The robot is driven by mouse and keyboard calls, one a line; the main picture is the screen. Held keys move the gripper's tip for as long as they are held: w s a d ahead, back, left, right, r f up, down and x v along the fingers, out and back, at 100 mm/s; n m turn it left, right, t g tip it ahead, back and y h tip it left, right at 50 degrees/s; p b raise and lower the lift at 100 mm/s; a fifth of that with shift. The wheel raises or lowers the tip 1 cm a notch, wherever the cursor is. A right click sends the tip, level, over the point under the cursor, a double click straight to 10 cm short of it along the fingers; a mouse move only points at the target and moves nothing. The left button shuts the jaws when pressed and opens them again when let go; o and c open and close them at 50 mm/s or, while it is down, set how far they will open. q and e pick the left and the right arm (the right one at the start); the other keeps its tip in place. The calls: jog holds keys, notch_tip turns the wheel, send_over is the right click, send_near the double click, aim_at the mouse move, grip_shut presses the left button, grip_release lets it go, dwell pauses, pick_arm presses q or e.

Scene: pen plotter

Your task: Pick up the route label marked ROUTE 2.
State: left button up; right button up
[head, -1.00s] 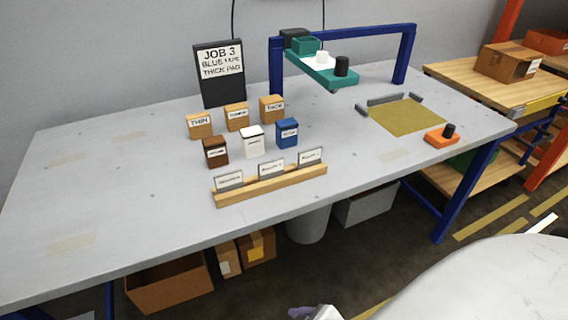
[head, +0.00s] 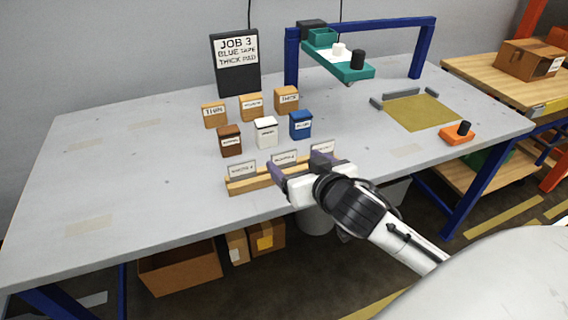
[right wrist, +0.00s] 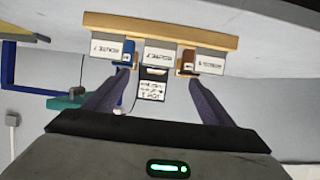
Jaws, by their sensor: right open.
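A wooden rack (head: 236,187) near the front edge of the table holds three white route labels in a row. The middle label (head: 284,157) seems to read ROUTE 2, but its digit is too blurred to be sure. The left label (head: 241,169) looks like ROUTE 3; the right label (head: 322,146) is partly behind my gripper. My right gripper (head: 297,168) is open and empty in front of the rack. In the right wrist view, upside down, the middle label (right wrist: 160,52) lies between the lines of my fingers (right wrist: 156,77), beyond their tips. My left gripper is out of view.
Several small boxes, including the white box (head: 265,132) and the blue box (head: 300,124), stand close behind the rack. A black job sign (head: 236,78) is behind them. The plotter frame (head: 291,72) stands at the back right. The table's left side is clear.

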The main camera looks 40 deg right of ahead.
aim_at(285, 152)
jog(key=shift+x, duration=4.85)
jog(key=shift+d, duration=0.2)
jog(key=c, duration=1.1)
